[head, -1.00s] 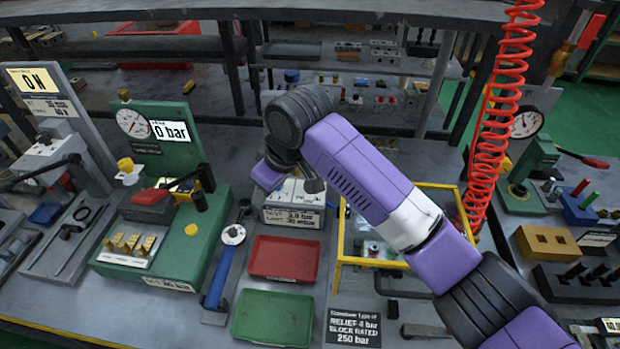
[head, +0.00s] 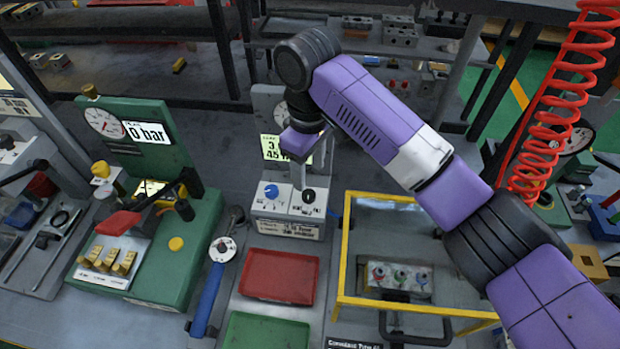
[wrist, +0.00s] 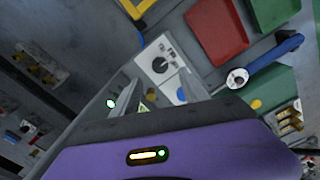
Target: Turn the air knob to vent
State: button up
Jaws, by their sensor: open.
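A small grey control box has a white top plate with two knobs. A blue knob (head: 271,190) is on the left and a black knob (head: 308,196) is on the right, with small print beside it that I cannot read clearly. The black knob also shows in the wrist view (wrist: 160,65), just ahead of my fingers. I cannot tell from the print which knob is the air knob. My gripper (head: 299,172) points down above the back of the box, open and apart from the knobs. In the wrist view its fingers (wrist: 158,100) are spread with nothing between them.
A lit display (head: 273,148) stands behind the box, partly hidden by my gripper. A red tray (head: 280,276) and a green tray (head: 262,335) lie in front. A yellow frame (head: 345,245) stands to the right, a blue-handled wrench (head: 208,298) to the left.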

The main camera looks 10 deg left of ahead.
aim_at(309, 193)
notch_tip(309, 193, down, 7)
jog(key=shift+f+p, duration=0.15)
jog(key=shift+p, duration=0.35)
grip_shut()
